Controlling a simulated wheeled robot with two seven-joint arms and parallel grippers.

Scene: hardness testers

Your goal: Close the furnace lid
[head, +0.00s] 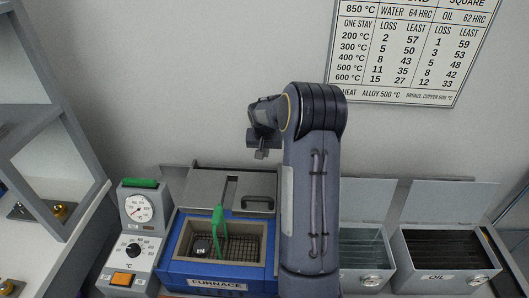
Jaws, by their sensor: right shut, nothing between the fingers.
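The blue furnace (181,252) stands at the lower middle of the head view with its top open. Inside it are a dark grid, a dark round piece (202,246) and a green tool (219,225) standing up out of it. The grey furnace lid (200,187) is open behind the chamber, with a dark handle (257,203) on its right part. My right gripper (261,154) is shut and empty, in front of the wall and above the lid in the picture, apart from the handle. My right arm hides the furnace's right side. My left gripper is not in view.
A control unit with a gauge (139,208) and orange switch stands left of the furnace. Right of my arm are two open grey tanks, one labelled OIL (437,277), with raised lids (447,198). A grey shelf (40,150) stands at left. A chart (410,50) hangs on the wall.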

